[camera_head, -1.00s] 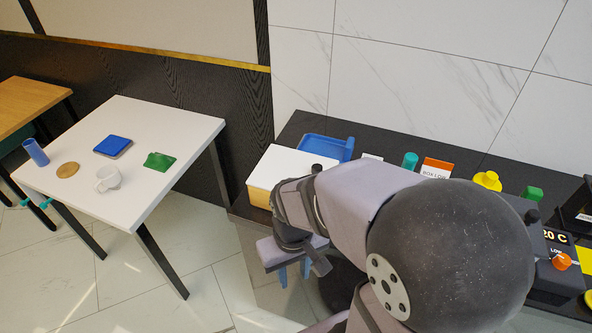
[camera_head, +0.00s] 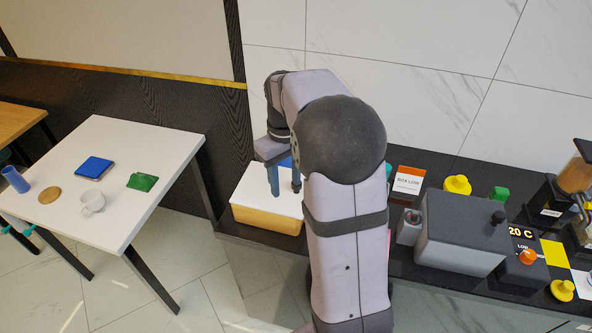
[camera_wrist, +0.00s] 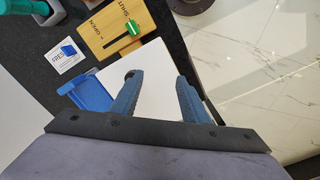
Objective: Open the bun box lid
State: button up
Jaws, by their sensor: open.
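A tan box with a white lid, which looks like the bun box (camera_head: 262,216), stands at the left end of the dark counter. Its white lid (camera_head: 250,190) lies flat and closed on top. In the wrist view the lid (camera_wrist: 156,100) shows below and between my fingers. My gripper (camera_head: 285,192) points down over the lid, open, with nothing between its blue fingers. It also shows in the wrist view (camera_wrist: 157,78). A small dark knob is close to the left finger in the wrist view. I cannot tell whether the fingers touch the lid.
A blue tray (camera_wrist: 90,95) lies beside the box. A wooden panel (camera_wrist: 118,30) marked OPEN and SHUT has a green slider. A grey machine (camera_head: 460,235) stands right on the counter. A white table (camera_head: 135,150) with a cup stands apart at left.

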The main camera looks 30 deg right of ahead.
jog(key=w+d+r, duration=0.2)
jog(key=d, duration=0.1)
jog(key=w+d+p, duration=0.1)
jog(key=shift+w+d+r, duration=0.1)
jog(key=shift+d+r, duration=0.3)
jog(key=shift+f+p, duration=1.15)
jog(key=shift+f, duration=2.55)
jog(key=shift+c, duration=0.4)
grip_shut()
